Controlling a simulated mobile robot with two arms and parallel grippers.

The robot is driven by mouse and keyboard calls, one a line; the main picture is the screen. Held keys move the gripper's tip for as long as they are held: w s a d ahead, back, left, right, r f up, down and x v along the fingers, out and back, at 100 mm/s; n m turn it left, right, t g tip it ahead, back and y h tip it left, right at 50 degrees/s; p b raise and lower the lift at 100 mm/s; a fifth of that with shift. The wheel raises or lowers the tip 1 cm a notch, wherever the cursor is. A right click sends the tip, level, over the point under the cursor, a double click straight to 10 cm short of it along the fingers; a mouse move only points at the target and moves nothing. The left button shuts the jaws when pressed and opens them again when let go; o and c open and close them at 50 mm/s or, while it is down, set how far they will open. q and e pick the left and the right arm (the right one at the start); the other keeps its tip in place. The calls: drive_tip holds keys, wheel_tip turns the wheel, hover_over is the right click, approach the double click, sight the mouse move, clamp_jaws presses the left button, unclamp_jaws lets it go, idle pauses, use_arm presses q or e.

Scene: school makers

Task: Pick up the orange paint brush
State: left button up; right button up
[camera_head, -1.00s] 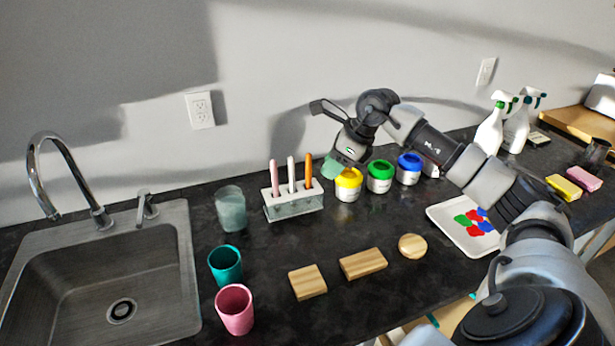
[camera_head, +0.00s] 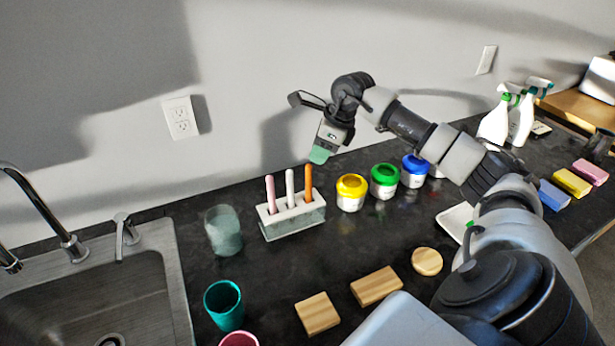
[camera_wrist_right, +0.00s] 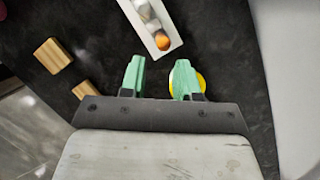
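The orange paint brush (camera_head: 308,182) stands upright in the right end of a white holder (camera_head: 295,214), beside a white brush (camera_head: 290,188) and a pink brush (camera_head: 270,194). In the right wrist view the orange brush (camera_wrist_right: 162,42) shows end-on, ahead of the fingertips and between their lines. My right gripper (camera_head: 319,155) is above and slightly right of the orange brush in the head view. Its green fingers (camera_wrist_right: 160,62) are apart with nothing between them in the wrist view. My left gripper is not in view.
Yellow (camera_head: 351,192), green (camera_head: 384,180) and blue (camera_head: 413,170) paint jars stand right of the holder. A glass (camera_head: 223,231) and teal cup (camera_head: 223,305) stand left. Wooden blocks (camera_head: 376,286) lie in front. A sink (camera_head: 90,290) is at left; the wall is behind.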

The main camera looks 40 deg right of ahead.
sight(309, 164)
drive_tip(key=shift+x, duration=1.1)
drive_tip(key=p+x, duration=0.1)
drive_tip(key=x, duration=0.1)
drive_tip(key=p+x, duration=0.1)
drive_tip(key=x, duration=0.1)
drive_tip(key=shift+w+f, duration=0.15)
drive_tip(key=shift+w, duration=0.25)
drive_tip(key=shift+w+f, duration=0.1)
drive_tip(key=shift+f, duration=0.2)
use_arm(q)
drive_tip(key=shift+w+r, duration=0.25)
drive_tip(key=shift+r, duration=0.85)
use_arm(e)
drive_tip(key=shift+c, duration=0.3)
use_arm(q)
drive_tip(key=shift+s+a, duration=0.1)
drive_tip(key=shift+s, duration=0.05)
use_arm(e)
clamp_jaws()
